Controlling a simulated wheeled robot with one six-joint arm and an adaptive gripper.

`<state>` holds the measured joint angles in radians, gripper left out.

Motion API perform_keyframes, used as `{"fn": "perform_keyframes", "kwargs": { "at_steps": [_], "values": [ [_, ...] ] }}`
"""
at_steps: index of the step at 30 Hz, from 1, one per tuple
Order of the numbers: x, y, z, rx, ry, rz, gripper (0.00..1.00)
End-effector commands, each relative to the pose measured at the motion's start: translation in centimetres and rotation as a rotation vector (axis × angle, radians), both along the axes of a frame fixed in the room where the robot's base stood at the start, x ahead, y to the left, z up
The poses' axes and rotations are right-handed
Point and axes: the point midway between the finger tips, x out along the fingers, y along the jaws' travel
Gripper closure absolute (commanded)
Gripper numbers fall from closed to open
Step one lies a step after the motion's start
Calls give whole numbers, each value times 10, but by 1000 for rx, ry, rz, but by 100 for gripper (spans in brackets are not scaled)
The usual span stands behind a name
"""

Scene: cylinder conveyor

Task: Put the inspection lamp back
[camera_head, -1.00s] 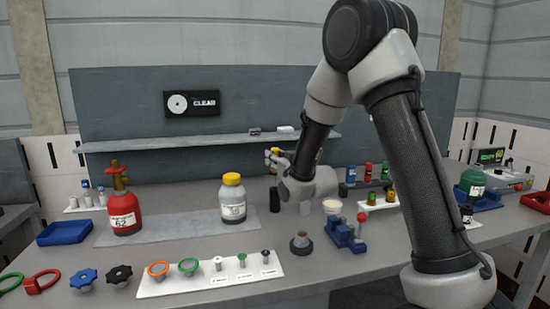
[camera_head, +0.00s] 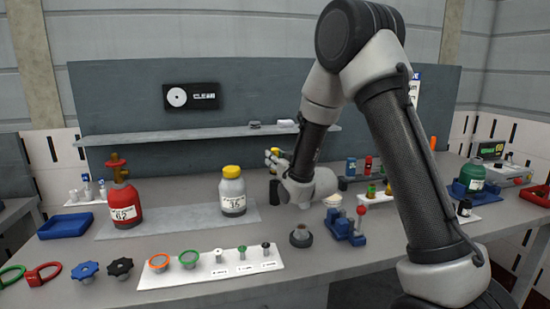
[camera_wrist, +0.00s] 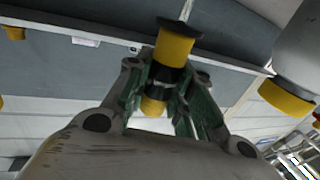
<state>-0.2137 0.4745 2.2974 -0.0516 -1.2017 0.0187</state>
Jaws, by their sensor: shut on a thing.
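The inspection lamp (camera_wrist: 172,52) looks like a yellow and black cylinder with a wide black flange at one end. In the wrist view it sits between the green-padded fingers of my gripper (camera_wrist: 163,95), which is shut on its black middle; yellow shows on both sides of the grip. In the head view my gripper (camera_head: 272,158) is above the middle of the bench, beside the yellow-capped bottle, with a bit of the lamp's yellow (camera_head: 275,151) at its fingers. A black upright piece (camera_head: 274,191) shows below the gripper; I cannot tell whether it touches the lamp.
A yellow-capped bottle (camera_head: 232,196) and a red bottle (camera_head: 123,205) stand left of my gripper. A shelf (camera_head: 190,139) runs along the back panel. A blue fixture (camera_head: 344,224) and grey round base (camera_head: 301,237) stand at front right. A white strip (camera_head: 205,268) holds small parts.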

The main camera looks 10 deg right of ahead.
Motion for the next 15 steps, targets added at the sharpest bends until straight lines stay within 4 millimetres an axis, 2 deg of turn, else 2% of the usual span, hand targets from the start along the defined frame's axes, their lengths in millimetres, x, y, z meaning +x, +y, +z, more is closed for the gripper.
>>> {"fn": "perform_keyframes", "kwargs": {
  "at_steps": [15],
  "values": [
    [0,0,-13,0,0,0,100]
  ]
}}
